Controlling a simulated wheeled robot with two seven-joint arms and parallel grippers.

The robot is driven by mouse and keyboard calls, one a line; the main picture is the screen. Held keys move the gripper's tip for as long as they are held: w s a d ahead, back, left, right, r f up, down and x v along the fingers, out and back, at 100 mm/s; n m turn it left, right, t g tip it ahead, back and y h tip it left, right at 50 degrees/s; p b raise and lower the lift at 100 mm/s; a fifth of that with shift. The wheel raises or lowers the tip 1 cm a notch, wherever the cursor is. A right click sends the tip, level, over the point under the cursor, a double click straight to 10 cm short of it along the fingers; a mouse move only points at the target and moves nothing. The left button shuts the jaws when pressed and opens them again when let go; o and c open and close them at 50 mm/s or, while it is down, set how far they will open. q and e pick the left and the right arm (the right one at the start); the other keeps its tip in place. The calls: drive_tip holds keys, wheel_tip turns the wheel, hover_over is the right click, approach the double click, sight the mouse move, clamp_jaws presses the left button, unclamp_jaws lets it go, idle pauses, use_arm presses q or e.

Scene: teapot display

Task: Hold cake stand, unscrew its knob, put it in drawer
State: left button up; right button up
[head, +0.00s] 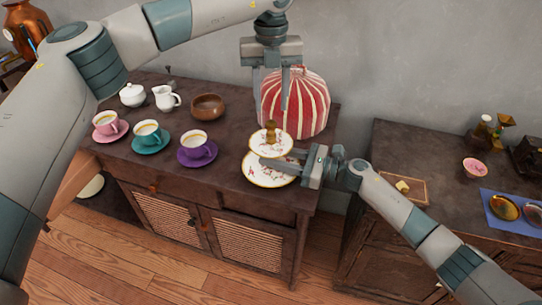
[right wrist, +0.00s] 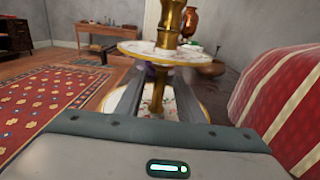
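The two-tier cake stand has a lower plate (head: 258,179), a smaller upper plate (head: 259,146) and a gold knob (head: 270,130) on top. It stands upright at the right end of the dark cabinet. My right gripper (head: 272,163) reaches in from the right between the tiers. In the right wrist view its fingers (right wrist: 158,88) lie either side of the stem, below the upper plate (right wrist: 135,49), and look closed on it; the contact is partly hidden. My left gripper (head: 272,103) hangs above the knob, pointing down, open and empty. The cabinet's drawer (head: 250,203) front looks shut.
A striped red-and-white cosy (head: 310,105) stands close behind the stand. Purple (head: 197,150), teal (head: 150,137) and pink (head: 107,127) cups sit on saucers to the left, with a wooden bowl (head: 208,106) behind. Another cabinet (head: 390,150) stands at the right.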

drive_tip(key=shift+w+a, duration=0.15)
drive_tip(key=shift+a, duration=0.3)
clamp_jaws()
